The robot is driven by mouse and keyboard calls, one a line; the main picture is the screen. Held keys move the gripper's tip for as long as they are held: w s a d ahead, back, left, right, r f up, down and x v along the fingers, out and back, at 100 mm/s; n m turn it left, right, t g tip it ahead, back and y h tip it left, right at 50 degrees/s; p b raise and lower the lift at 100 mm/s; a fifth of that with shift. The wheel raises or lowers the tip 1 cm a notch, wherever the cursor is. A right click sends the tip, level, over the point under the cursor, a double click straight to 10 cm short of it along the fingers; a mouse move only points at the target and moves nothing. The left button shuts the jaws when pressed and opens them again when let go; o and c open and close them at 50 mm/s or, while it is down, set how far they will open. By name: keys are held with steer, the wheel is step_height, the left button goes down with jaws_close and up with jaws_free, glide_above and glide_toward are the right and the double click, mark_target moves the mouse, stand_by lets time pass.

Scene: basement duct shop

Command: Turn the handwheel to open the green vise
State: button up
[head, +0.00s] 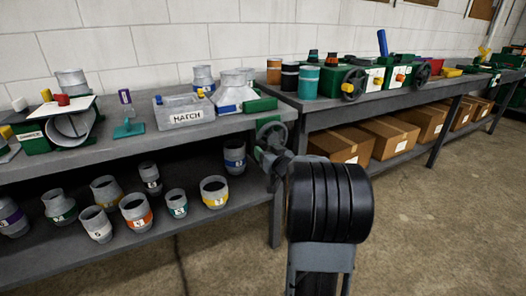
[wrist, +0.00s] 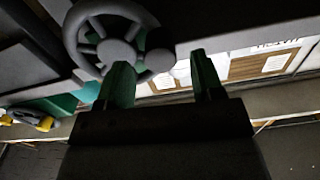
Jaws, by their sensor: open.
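A dark handwheel (head: 270,131) with spokes hangs at the front edge of the near bench, below a green block (head: 259,104) that looks like the green vise. In the wrist view the handwheel (wrist: 112,33) fills the upper left, with a round grey knob (wrist: 159,61) at its lower right rim. My gripper (wrist: 161,66) is open and empty. Its left finger overlaps the wheel's lower rim, and the knob shows between the fingertips; I cannot tell whether they touch. In the head view my gripper (head: 274,163) is just below the wheel, partly hidden by my arm.
The near bench (head: 230,124) holds a grey HATCH box (head: 184,110) and duct fittings; several grey collars stand on its lower shelf. The farther bench (head: 370,101) carries green machines with other handwheels (head: 354,84), and cardboard boxes (head: 340,144) below. The floor at right is clear.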

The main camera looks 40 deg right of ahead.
steer(key=shift+w+d, duration=0.15)
steer(key=shift+w, duration=1.3)
jaws_close()
